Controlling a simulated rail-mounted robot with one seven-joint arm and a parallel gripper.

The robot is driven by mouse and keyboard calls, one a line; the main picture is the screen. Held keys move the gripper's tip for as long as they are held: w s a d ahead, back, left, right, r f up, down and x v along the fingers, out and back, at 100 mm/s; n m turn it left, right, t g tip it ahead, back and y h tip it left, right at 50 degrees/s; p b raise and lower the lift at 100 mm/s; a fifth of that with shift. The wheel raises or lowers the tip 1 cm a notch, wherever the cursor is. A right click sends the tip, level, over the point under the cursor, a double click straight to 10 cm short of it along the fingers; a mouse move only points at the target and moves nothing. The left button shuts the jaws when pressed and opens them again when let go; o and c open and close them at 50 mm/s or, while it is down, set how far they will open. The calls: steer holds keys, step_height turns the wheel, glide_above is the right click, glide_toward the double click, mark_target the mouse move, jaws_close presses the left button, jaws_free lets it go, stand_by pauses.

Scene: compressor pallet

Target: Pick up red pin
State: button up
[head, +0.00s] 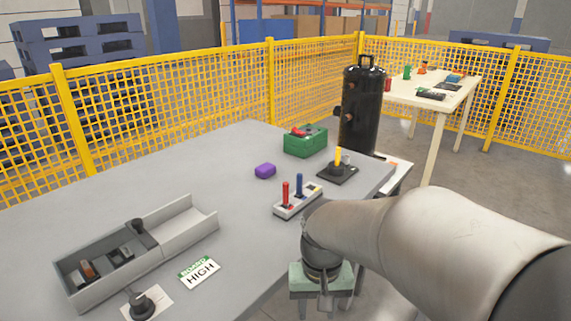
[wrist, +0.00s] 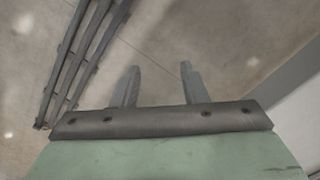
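The red pin (head: 285,193) stands upright at the left end of a small white holder (head: 291,209) on the grey table. A blue pin (head: 299,184) stands beside it in the same holder. My gripper shows in the wrist view (wrist: 158,88) with its two fingers apart and nothing between them, over bare floor. In the head view, my arm reaches in from the right, and its green-grey end (head: 318,277) hangs beyond the table's right edge, to the right of and nearer than the holder. The fingertips are hard to make out in the head view. The red pin is not in the wrist view.
A black tank (head: 361,110) stands behind. The table's middle is clear.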

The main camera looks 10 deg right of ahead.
steer(key=w+r+m+p, duration=0.4)
steer(key=w+r+p, duration=1)
steer(key=r, duration=0.4)
step_height(320, 180, up, 9)
steer(key=m+p, duration=0.4)
steer(key=p, duration=0.4)
glide_above(286, 183)
steer(key=a, duration=0.1)
steer(key=shift+t, duration=0.3)
steer(key=shift+d+f+p, duration=0.15)
steer(key=shift+f+p, duration=0.2)
steer(key=shift+f, duration=2.5)
steer(key=shift+d+f+p, duration=0.15)
steer(key=shift+f+p, duration=0.25)
steer(key=shift+f, duration=2.5)
steer(key=shift+d+f+p, duration=0.15)
steer(key=shift+f+p, duration=0.2)
steer(key=shift+f, duration=2.5)
steer(key=shift+c, duration=0.3)
jaws_close()
